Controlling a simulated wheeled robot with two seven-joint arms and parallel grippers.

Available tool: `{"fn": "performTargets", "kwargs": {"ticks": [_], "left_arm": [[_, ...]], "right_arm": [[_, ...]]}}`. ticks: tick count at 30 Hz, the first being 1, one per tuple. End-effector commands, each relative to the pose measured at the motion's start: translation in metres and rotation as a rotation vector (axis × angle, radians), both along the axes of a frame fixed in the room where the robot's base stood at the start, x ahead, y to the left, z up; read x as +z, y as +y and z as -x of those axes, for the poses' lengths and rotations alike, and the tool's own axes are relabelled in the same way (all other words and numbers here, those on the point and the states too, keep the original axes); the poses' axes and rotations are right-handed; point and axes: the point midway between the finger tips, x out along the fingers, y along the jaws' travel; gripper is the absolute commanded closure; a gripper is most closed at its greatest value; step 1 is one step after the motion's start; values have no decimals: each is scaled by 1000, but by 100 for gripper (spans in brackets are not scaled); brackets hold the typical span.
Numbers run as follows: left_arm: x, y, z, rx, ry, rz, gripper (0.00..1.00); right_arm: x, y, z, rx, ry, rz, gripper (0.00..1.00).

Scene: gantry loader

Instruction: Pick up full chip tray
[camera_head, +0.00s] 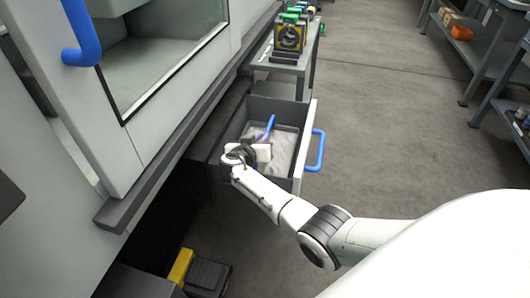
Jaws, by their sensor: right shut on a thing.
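The chip tray (285,150) sits inside the open drawer, with a pale grey heap in it. My right gripper (266,138) reaches down into the drawer over the tray, beside that blue piece. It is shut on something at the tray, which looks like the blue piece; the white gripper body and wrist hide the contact. My left gripper is out of view.
The open drawer (311,118) has a blue pull handle (319,151) on its front. The machine (150,120) stands to the left. A small table (282,63) with a fixture stands behind the drawer. A yellow and black object (205,274) lies below.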

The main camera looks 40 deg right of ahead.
Motion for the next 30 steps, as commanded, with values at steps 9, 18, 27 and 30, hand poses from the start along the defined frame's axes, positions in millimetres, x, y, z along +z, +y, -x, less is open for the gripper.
{"fn": "performTargets", "kwargs": {"ticks": [9,18,27,30], "left_arm": [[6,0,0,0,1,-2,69],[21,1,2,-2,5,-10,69],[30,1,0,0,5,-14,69],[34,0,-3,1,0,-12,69]], "right_arm": [[19,0,-3,2,-10,3,100],[86,0,-3,2,-16,3,100],[175,0,-3,2,-18,3,100],[201,0,-2,2,-17,5,100]]}}
